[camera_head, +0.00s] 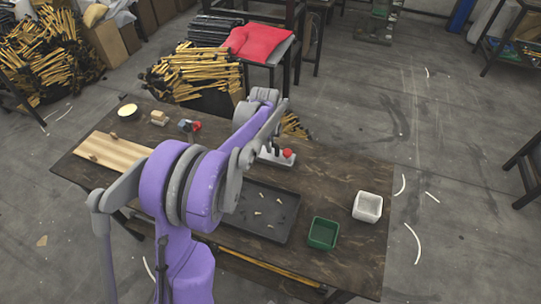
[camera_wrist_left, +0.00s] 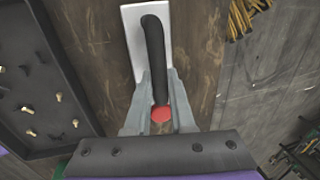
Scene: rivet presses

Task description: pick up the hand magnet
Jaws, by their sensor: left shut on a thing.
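The hand magnet (camera_head: 268,158) lies on the dark wooden table, partly hidden by my left arm in the head view. It has a pale flat plate, a black bar handle and a red end. In the left wrist view the hand magnet (camera_wrist_left: 154,45) shows from above, with its plate on the wood. My left gripper (camera_wrist_left: 158,80) is shut on its black handle, one finger on each side, near the red end. The plate appears to rest on the table; I cannot tell whether there is a gap. My right gripper is not in view.
A black tray (camera_head: 262,232) with several small rivets lies beside the magnet. A green bin (camera_head: 323,233) and a white bin (camera_head: 367,207) stand near the table's right end. A striped wooden board (camera_head: 112,150) lies at the left. The table (camera_head: 340,178) has free room right of the magnet.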

